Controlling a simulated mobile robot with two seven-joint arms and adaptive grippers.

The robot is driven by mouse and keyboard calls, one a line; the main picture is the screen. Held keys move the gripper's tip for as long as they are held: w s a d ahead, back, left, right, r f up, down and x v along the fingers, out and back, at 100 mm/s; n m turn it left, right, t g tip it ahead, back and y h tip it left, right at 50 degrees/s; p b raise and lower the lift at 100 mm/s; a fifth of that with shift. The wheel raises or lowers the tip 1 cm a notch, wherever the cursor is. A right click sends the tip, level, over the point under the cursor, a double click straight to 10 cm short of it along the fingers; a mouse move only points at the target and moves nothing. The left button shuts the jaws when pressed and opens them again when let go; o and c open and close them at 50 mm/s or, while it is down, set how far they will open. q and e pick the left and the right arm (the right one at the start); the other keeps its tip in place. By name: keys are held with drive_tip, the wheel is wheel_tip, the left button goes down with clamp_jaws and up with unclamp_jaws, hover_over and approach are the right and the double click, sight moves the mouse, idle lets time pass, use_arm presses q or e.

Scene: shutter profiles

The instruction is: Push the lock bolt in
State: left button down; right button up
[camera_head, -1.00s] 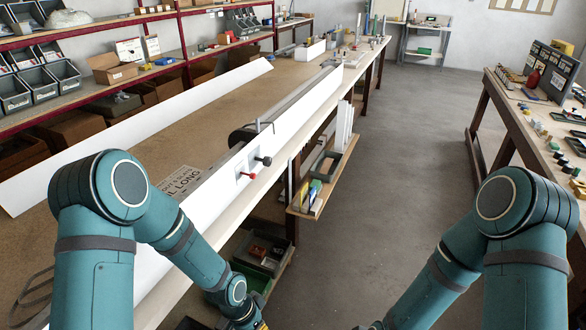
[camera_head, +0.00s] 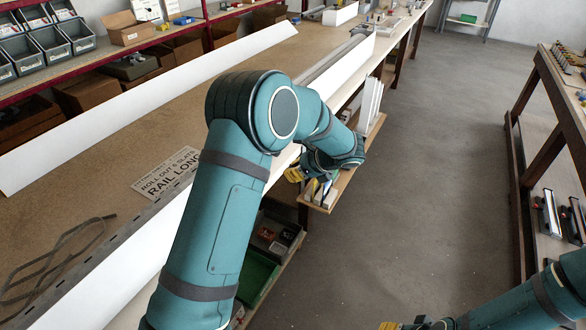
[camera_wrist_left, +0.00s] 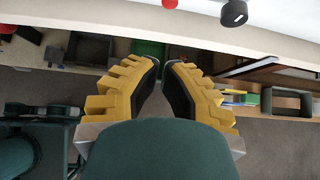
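A red knob (camera_wrist_left: 169,3) and a black knob (camera_wrist_left: 234,12) stick out of the white profile (camera_wrist_left: 275,30) at the top edge of the left wrist view. I cannot tell for sure which belongs to the lock bolt. In the head view my left arm hides both knobs. My left gripper (camera_wrist_left: 162,64) has yellow fingers with black pads; the tips come together with nothing between them. It is below the knobs and apart from them. In the head view only a bit of it (camera_head: 294,174) shows. Only a yellow sliver of my right gripper (camera_head: 390,325) shows at the bottom edge.
The long workbench (camera_head: 105,190) carries another white profile (camera_head: 150,100) and a "RAIL LONG" sign (camera_head: 168,172). A side shelf (camera_head: 345,185) with upright white pieces and a green bin (camera_head: 258,275) sit under the bench's right edge. The grey floor (camera_head: 430,190) to the right is clear.

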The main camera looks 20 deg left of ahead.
use_arm(q)
drive_tip(key=a+r+x, duration=0.1)
drive_tip(key=r+x, duration=0.1)
drive_tip(key=x, duration=0.9)
drive_tip(key=shift+a+b, duration=0.3)
drive_tip(key=shift+a, duration=0.2)
drive_tip(key=shift+f, duration=0.15)
drive_tip(key=shift+w+a, duration=0.2)
drive_tip(key=shift+a, duration=1.3)
drive_tip(key=shift+d, duration=0.15)
